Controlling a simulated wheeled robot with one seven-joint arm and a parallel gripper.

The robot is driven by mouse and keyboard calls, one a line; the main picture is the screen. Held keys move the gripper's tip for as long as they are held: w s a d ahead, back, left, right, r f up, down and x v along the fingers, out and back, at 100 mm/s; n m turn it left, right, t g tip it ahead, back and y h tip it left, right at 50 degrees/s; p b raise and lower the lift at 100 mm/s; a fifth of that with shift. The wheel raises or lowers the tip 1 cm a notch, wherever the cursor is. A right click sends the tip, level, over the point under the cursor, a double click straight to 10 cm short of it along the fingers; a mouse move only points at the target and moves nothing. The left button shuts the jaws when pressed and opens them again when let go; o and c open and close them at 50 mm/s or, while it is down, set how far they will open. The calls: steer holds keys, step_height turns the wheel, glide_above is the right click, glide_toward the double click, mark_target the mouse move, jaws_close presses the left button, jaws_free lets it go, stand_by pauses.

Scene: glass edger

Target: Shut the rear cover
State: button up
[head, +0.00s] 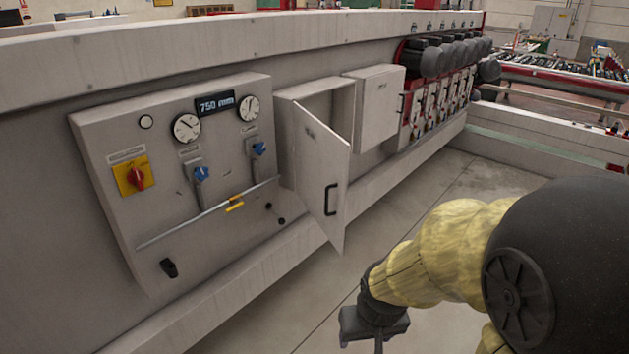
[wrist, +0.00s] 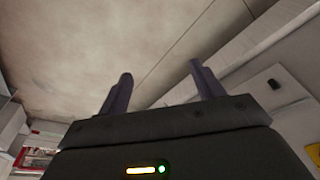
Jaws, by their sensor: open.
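A pale grey cover (head: 322,180) with a dark handle (head: 330,199) hangs open on a box (head: 315,96) on the machine's side. It stands swung out toward me, and part of the box's dark inside shows. Which cover is the rear one is not marked. A second box (head: 376,100) beyond it has its cover shut. My gripper (wrist: 163,85) is open and empty in the wrist view, with its two fingers apart over bare floor. In the head view it is low, right of and below the open cover, not touching it; its fingertips are mostly out of view.
The control panel (head: 185,180) with gauges, blue valves and a red switch juts out left of the open cover. Several black motors (head: 435,60) stand beyond the shut box. A low rail (head: 545,135) crosses at the right. The floor (head: 400,205) beside the machine is clear.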

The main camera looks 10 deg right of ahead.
steer(key=shift+f+b, duration=0.35)
steer(key=shift+f, duration=0.05)
steer(key=c, duration=0.3)
steer(key=b+x, duration=0.3)
steer(key=s+b+x, duration=0.1)
steer(key=b+x, duration=0.1)
steer(key=b, duration=0.1)
steer(key=shift+f, duration=0.55)
jaws_close()
steer(key=shift+r, duration=0.15)
steer(key=shift+w, duration=0.1)
